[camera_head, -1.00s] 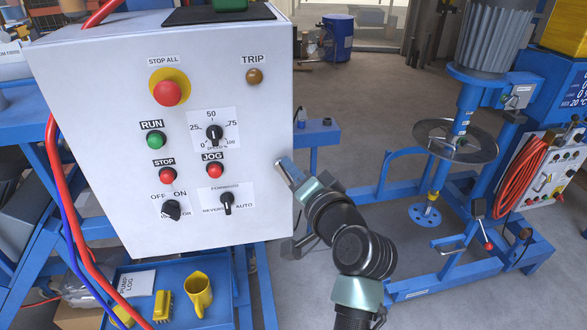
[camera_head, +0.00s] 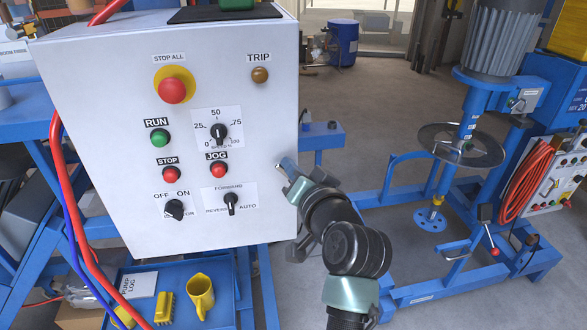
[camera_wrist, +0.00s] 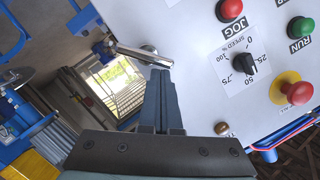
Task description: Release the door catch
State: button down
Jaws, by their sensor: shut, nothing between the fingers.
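The door catch (camera_wrist: 140,55) shows in the wrist view as a slim silver lever with a round pivot, at the edge of the white control box (camera_head: 95,130). In the head view I cannot make the catch out behind my gripper. My gripper (camera_head: 281,164) is at the box's right edge, level with the JOG button. In the wrist view my gripper (camera_wrist: 160,72) has its fingers shut together and empty. Their tips overlap the lever's lower edge, near its pivot end. I cannot tell whether they touch it.
The box front carries a red stop button (camera_head: 172,91), a speed dial (camera_head: 218,132) and several other controls. A blue tray (camera_head: 230,312) with yellow items lies below. The blue mixer stand (camera_head: 436,200) is at the right, with open floor behind.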

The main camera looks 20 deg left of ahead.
jog(key=shift+s+a+f+n+t+h+b, duration=0.1)
jog(key=shift+a+n+h+b, duration=0.15)
jog(key=shift+n, duration=0.3)
jog(key=shift+s+a+n+t+h+b, duration=0.1)
jog(key=shift+s+n+h+b, duration=0.15)
jog(key=shift+n, duration=0.35)
jog(key=shift+a+f+n+t+h+b, duration=0.1)
jog(key=shift+a+n+h+b, duration=0.1)
jog(key=shift+n+b, duration=0.25)
jog(key=shift+s+a+f+n+t+h+b, duration=0.15)
jog(key=shift+a+n+h+b, duration=0.2)
jog(key=shift+n, duration=0.45)
jog(key=shift+s+a+f+n+t+h+b, duration=0.15)
jog(key=shift+n+h+b, duration=0.2)
jog(key=shift+n, duration=0.45)
dwell(1.2)
jog(key=shift+d+r, duration=0.1)
dwell(0.4)
jog(key=shift+r+p, duration=0.4)
jog(key=shift+r, duration=0.05)
jog(key=r+p, duration=0.3)
jog(key=r, duration=0.1)
jog(key=shift+w+d, duration=0.15)
jog(key=shift+w, duration=0.1)
jog(key=f+b+v, duration=0.1)
jog(key=b+v, duration=0.2)
jog(key=v, duration=0.7)
jog(key=shift+d, duration=0.35)
jog(key=shift+w, duration=0.1)
